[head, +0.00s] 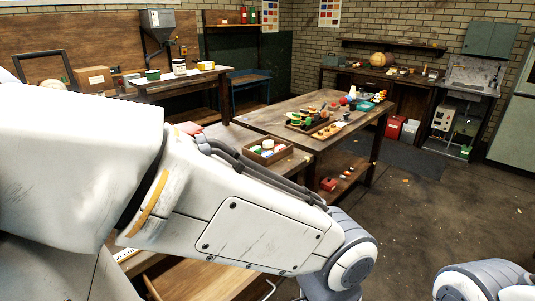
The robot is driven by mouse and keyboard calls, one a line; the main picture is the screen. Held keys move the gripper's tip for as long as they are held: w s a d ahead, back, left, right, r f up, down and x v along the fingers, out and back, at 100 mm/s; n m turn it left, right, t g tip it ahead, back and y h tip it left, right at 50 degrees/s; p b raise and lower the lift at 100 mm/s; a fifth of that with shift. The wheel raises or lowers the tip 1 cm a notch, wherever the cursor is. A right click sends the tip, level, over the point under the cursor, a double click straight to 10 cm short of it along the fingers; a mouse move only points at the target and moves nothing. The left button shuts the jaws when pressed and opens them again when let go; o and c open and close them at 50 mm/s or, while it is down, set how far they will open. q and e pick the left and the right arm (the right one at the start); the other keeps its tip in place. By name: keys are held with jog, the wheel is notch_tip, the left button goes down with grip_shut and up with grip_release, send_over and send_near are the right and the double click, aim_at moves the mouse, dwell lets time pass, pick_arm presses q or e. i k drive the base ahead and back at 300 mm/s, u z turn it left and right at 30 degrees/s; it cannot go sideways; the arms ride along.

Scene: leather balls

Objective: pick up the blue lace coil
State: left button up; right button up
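I cannot pick out a blue lace coil for certain in the head view. Small coloured items lie on the long wooden table (262,121), too small to name one by one. A small teal piece (366,106) sits near its right end, and I cannot tell what it is. My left arm crosses the front of the view from the left and hides much of the near area. A part of my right arm shows at the bottom right corner. Neither gripper is in view.
A wooden tray (247,155) with red, white and green balls stands on a nearer surface, partly behind my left arm. A side bench (150,84) and a back bench (340,70) line the walls. Red boxes (393,129) stand on the floor. The floor at right is mostly clear.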

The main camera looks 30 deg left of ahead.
aim_at(265, 154)
jog(key=z, duration=0.4)
jog(key=k, duration=0.5)
jog(key=z, duration=0.4)
jog(key=i, duration=2.6)
jog(key=u, duration=0.65)
jog(key=i, duration=1.45)
jog(key=u, duration=1.5)
jog(key=i, duration=0.85)
jog(key=u, duration=1.35)
jog(key=i, duration=0.45)
jog(key=u, duration=0.35)
